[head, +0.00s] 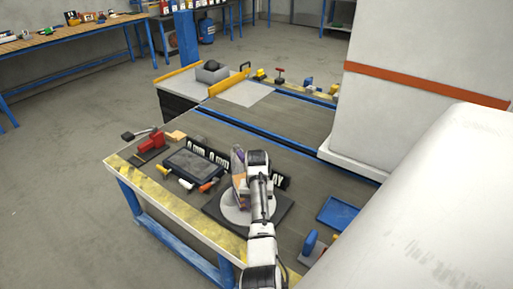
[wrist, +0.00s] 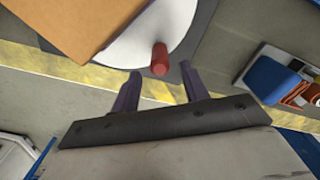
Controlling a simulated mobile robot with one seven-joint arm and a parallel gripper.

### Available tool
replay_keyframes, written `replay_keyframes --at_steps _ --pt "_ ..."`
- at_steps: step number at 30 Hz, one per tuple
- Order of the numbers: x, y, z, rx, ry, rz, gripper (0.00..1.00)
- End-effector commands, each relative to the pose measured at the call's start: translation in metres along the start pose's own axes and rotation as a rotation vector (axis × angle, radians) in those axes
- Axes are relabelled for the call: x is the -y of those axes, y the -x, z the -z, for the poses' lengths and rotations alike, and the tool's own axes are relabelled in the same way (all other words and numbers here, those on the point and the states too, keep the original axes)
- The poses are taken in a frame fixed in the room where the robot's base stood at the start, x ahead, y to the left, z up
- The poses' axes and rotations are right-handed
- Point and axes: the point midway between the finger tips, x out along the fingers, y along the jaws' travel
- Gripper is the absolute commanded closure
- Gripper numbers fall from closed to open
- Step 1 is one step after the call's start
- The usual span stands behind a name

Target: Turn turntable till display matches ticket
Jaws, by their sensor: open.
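The turntable is a white disc (head: 231,211) on a dark square base near the table's front edge. In the wrist view the disc (wrist: 186,22) fills the top middle, with a red upright peg (wrist: 160,55) near its rim. An orange-brown box-like item (wrist: 75,25) stands on the disc and partly covers it. My gripper (wrist: 160,69) is open, its two dark fingertips either side of the peg, with gaps showing. In the head view my arm hides the fingers and part of the disc. Black plates with white characters (head: 205,153) stand behind; I cannot read them surely. No ticket is clearly identifiable.
A dark framed panel (head: 192,163) and small tools lie left of the turntable. A blue tray (head: 339,213) and a blue-handled item (head: 311,243) lie to the right. A white pillar (head: 415,95) with an orange stripe rises behind. Yellow-black tape marks the table's front edge.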

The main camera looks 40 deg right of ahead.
Motion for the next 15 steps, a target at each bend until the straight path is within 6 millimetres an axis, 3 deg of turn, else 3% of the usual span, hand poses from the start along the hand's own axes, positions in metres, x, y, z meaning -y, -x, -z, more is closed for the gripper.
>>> replay_keyframes --at_steps 6,15 --pt "0.001 0.047 -0.001 0.003 -0.002 0.001 0.55" --pt "0.001 0.075 0.0 0.0 -0.001 0.0 0.55"
